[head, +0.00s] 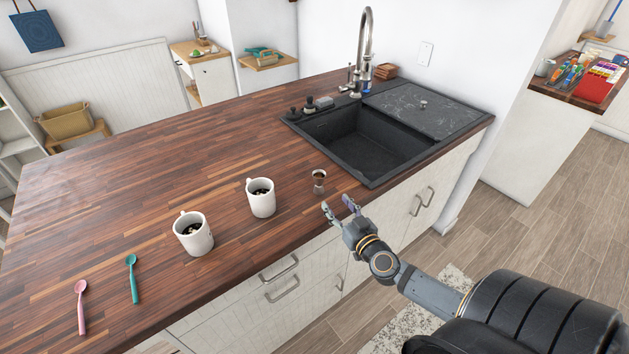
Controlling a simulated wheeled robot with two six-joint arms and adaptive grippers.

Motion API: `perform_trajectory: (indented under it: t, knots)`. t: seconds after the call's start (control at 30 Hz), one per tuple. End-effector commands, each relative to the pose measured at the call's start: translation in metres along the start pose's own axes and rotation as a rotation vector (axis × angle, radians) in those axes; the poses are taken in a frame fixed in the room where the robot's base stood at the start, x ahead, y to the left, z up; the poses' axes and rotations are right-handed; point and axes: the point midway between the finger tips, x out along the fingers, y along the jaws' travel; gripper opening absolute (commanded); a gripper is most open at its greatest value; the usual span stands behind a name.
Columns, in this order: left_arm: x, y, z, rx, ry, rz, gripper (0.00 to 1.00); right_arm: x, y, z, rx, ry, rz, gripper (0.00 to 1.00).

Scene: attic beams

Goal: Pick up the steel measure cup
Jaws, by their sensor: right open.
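The steel measure cup (319,182) is a small metal cup with a dark inside. It stands upright on the wooden counter (150,165), just in front of the sink. My right gripper (338,206) is open and empty at the counter's front edge. Its fingertips point toward the cup from the near side, a short gap away from it. My left gripper is not in view.
Two white mugs with dark contents, one nearer (260,200) and one further left (193,236), stand left of the cup. A teal spoon (132,278) and a pink spoon (81,306) lie at the left front. The black sink (365,142) and tall faucet (364,50) are behind.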

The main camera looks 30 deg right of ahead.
Motion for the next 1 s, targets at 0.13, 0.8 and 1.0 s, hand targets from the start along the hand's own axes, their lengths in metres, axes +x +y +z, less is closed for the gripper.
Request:
perform_trajectory:
  t: [0.13, 0.8, 1.0]
  knots:
    - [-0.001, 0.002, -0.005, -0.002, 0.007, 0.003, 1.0, 0.028, 0.0, -0.002, 0.005, 0.005, 0.002, 0.51]
    - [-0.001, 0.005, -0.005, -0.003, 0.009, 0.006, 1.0, 0.098, -0.007, 0.002, 0.003, 0.001, -0.001, 0.51]
    - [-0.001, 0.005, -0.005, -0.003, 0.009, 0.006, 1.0, 0.099, -0.008, 0.003, 0.001, 0.0, -0.002, 0.51]
